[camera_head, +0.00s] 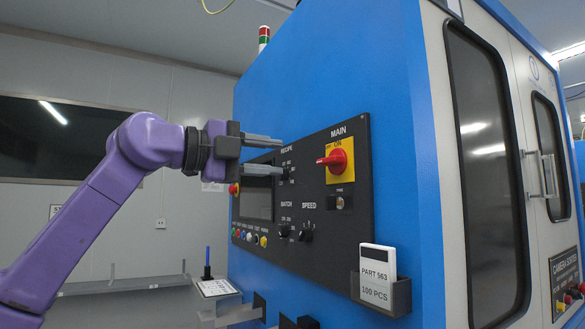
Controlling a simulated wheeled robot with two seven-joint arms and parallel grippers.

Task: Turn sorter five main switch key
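The main switch (336,160) is a red rotary knob on a yellow plate marked MAIN, at the upper right of the black control panel (350,235). Its red handle points left, and "ON" can be read on the plate above it. A small metal lock-like fitting (340,202) sits below the plate; I cannot tell whether a key is in it. My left gripper (281,157) is open and empty, its two grey fingers one above the other and pointing right. In the picture it is left of the main switch, in front of the panel's upper left part. My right gripper is not in view.
A card (377,276) marked PART 563 stands in a holder at the panel's lower right. The blue cabinet's corner and door (487,170) are to the right.

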